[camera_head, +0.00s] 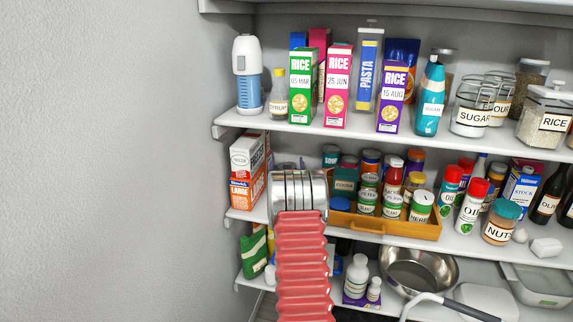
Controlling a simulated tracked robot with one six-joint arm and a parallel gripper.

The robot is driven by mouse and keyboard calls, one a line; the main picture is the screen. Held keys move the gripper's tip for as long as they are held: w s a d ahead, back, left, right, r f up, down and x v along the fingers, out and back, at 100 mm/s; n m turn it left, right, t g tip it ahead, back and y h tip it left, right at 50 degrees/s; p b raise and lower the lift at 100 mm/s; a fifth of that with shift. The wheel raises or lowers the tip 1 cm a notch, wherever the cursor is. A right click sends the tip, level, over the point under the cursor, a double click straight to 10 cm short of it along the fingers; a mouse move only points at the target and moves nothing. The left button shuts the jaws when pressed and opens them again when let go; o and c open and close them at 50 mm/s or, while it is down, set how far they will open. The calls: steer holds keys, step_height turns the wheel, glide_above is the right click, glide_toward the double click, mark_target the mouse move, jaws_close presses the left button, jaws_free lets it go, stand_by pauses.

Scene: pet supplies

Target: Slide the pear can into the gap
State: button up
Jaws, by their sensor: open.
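I can make out no can marked as pear in the head view, and cannot tell which space is the gap. Small labelled cans (367,197) stand in a wooden tray (400,232) on the middle shelf, some partly hidden behind others. A shiny silver banded thing (298,195) shows left of the tray. A red ribbed length (302,265) runs down from it to the bottom edge of the picture, in front of the lower shelf. I cannot tell what these two are. No gripper fingers can be made out.
Rice boxes (307,90), a pasta box (368,70) and jars line the top shelf. Orange-and-white cartons (247,170) stand at the middle shelf's left end. Red-capped oil containers (470,205) crowd its right. A steel pan (418,270) sits below. Open space lies left, before the grey wall.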

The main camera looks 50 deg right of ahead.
steer(key=c, duration=1.6)
steer(key=shift+o, duration=0.2)
steer(key=shift+a, duration=0.1)
